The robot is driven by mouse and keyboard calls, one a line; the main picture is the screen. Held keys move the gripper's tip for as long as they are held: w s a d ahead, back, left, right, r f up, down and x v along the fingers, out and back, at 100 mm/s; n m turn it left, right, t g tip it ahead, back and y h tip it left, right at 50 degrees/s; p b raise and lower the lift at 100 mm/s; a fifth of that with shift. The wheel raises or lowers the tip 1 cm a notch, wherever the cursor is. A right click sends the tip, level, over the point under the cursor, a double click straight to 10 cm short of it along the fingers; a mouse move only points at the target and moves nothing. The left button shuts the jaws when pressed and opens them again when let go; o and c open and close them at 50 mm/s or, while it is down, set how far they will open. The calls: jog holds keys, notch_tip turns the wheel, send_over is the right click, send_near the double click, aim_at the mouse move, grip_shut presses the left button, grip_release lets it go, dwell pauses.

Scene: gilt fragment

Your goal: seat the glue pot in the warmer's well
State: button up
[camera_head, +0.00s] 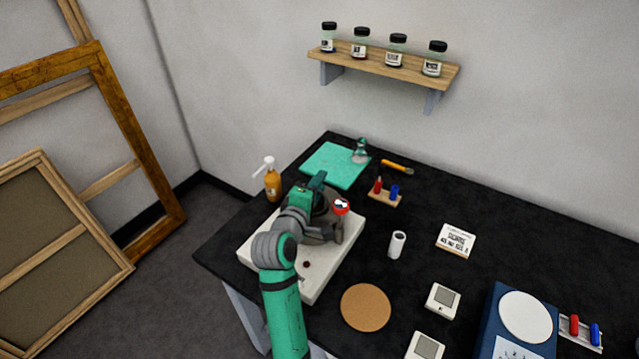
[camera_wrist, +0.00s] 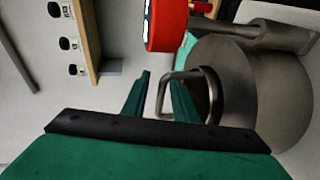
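A grey metal pot (camera_wrist: 275,95) fills the right of the wrist view, with a loop-shaped handle (camera_wrist: 211,80) toward my gripper. My gripper (camera_wrist: 160,76) has its two green fingers apart, with the handle's outer bar between their tips and a gap on the left side. A red round dial (camera_wrist: 168,22) is close above the fingers; it also shows in the head view (camera_head: 341,207). A white slab-like base (camera_head: 262,249), seemingly the warmer's, lies under my arm. My arm hides much of the pot and base in the head view, and I cannot see the well.
A brown pump bottle (camera_head: 272,184) stands left of the arm, and a green mat (camera_head: 328,160) lies behind. A small red-and-blue rack (camera_head: 385,199), white cylinder (camera_head: 397,245), cork disc (camera_head: 366,308) and blue scale (camera_head: 490,325) are to the right. A jar shelf (camera_head: 380,70) hangs behind.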

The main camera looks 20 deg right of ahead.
jog(key=v, duration=1)
jog(key=shift+s+a+r, duration=0.15)
jog(key=shift+s+a, duration=0.15)
jog(key=shift+d, duration=0.1)
